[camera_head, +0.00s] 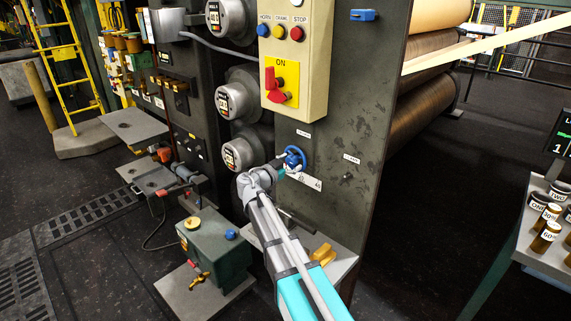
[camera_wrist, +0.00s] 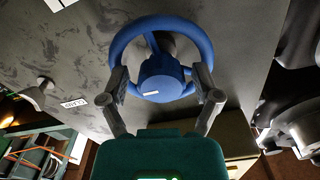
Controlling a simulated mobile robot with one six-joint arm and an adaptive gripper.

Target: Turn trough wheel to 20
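The trough wheel is a blue handwheel (camera_head: 294,158) with a round hub, on the dark grey panel below the yellow control box. In the wrist view the wheel (camera_wrist: 162,82) fills the upper middle, face on. My gripper (camera_wrist: 162,85) is in front of it, with its two fingers spread apart, one each side of the hub and overlapping the side rim. Narrow gaps show between fingers and hub; contact with the rim cannot be made out. In the head view my gripper (camera_head: 281,168) reaches the wheel from the lower left. A white scale plate (camera_head: 304,182) sits below the wheel, its marks partly hidden and too small to read.
A control box (camera_head: 297,65) with buttons and a red switch hangs above the wheel. A small knob (camera_head: 347,177) with a label is to its right. Round gauges (camera_head: 238,153) protrude at left. A shelf (camera_head: 342,262) with a yellow object lies below. Brown rollers (camera_head: 425,90) stand behind.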

